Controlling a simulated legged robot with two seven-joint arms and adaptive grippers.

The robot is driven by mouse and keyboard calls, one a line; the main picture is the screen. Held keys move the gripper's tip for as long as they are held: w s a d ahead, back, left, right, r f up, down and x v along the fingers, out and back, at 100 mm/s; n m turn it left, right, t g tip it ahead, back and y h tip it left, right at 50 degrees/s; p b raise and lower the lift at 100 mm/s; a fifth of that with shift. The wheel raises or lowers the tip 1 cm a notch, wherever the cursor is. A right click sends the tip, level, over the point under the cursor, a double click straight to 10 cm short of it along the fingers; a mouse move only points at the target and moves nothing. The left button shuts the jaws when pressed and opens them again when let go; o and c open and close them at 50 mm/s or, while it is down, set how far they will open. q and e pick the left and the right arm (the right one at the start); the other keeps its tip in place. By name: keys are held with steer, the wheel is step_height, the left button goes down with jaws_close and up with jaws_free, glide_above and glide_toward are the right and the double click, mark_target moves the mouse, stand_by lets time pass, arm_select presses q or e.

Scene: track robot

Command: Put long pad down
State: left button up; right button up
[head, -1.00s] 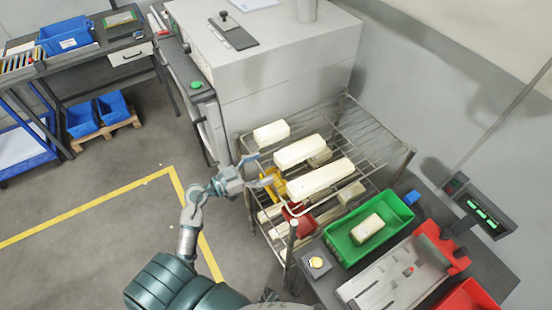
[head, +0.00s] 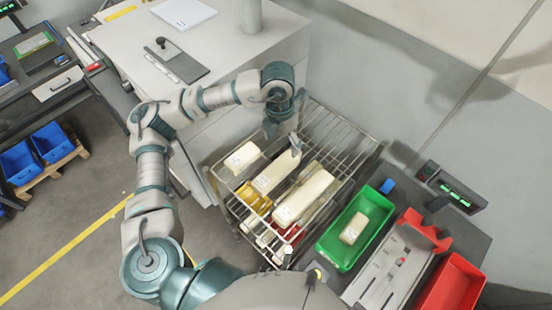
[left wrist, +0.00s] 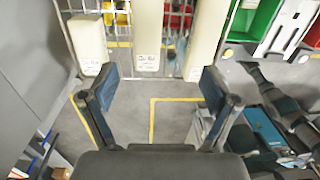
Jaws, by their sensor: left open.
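Two long cream pads lie side by side on the top of a wire rack (head: 345,140): the middle pad (head: 270,178) and the right pad (head: 304,199). A shorter cream pad (head: 242,158) lies left of them. My left gripper (head: 282,137) is open and points down over the far end of the middle pad. In the left wrist view, the middle pad (left wrist: 148,35) shows between the spread fingers (left wrist: 160,82), with the shorter pad (left wrist: 88,45) to the left and the right pad (left wrist: 206,38) to the right. The fingers look empty. My right gripper is out of view.
A green bin (head: 328,245) with a small cream block (head: 354,228) stands right of the rack. A grey fixture (head: 385,275) and a red bin (head: 452,285) are farther right. A grey machine (head: 215,45) stands behind the rack. Yellow and red things sit on lower rack levels.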

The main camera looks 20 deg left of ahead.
arm_select(q)
steer(key=a, duration=0.2)
steer(key=p, duration=0.3)
glide_toward(276, 168)
steer(key=shift+y, duration=0.4)
steer(key=f, duration=0.3)
steer(key=d+f, duration=0.1)
steer(key=f, duration=0.1)
steer(key=shift+w+f, duration=0.1)
steer(key=shift+f, duration=0.15)
steer(key=shift+a+f, duration=0.3)
steer(key=shift+f, duration=0.3)
step_height(276, 168, down, 4)
steer(key=shift+d+r+p, duration=0.15)
steer(key=shift+p, duration=0.6)
steer(key=shift+d+f, duration=0.1)
steer(key=shift+f, duration=0.25)
steer(key=shift+d, duration=0.1)
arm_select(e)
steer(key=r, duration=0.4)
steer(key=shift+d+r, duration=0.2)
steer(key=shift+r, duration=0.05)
arm_select(q)
steer(key=shift+c, duration=1)
steer(key=c, duration=1.2)
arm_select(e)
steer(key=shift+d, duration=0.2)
